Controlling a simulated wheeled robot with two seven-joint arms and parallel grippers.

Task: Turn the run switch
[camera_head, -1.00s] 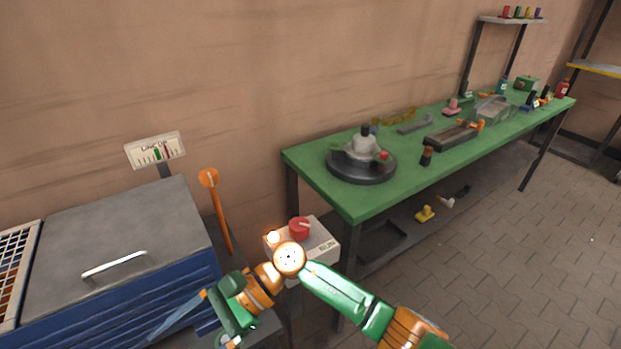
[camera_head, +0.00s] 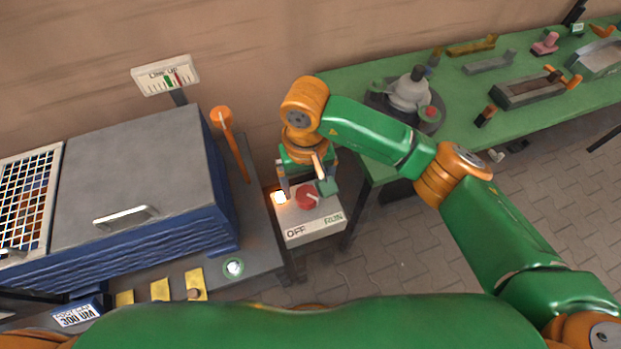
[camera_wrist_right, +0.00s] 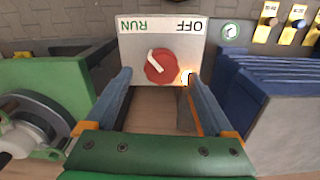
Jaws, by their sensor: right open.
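The run switch is a red round knob (camera_head: 307,196) with a pale pointer bar, on a light box (camera_head: 312,226) marked OFF and RUN. In the right wrist view the knob (camera_wrist_right: 161,67) shows between the fingers, its bar slanting toward the RUN side. A lit lamp (camera_head: 279,197) glows beside the knob. My right gripper (camera_head: 307,188) is above and behind the knob, with its fingers spread. In the right wrist view my right gripper (camera_wrist_right: 160,78) is open and empty, and I cannot tell whether it touches the knob. My left gripper is not visible.
A grey-topped blue cabinet (camera_head: 135,165) with a handle and an orange lever (camera_head: 232,145) stand left of the box. A green workbench (camera_head: 345,85) with a dark round fixture (camera_head: 405,100) is at the right. Yellow tags (camera_head: 160,290) lie at the front left.

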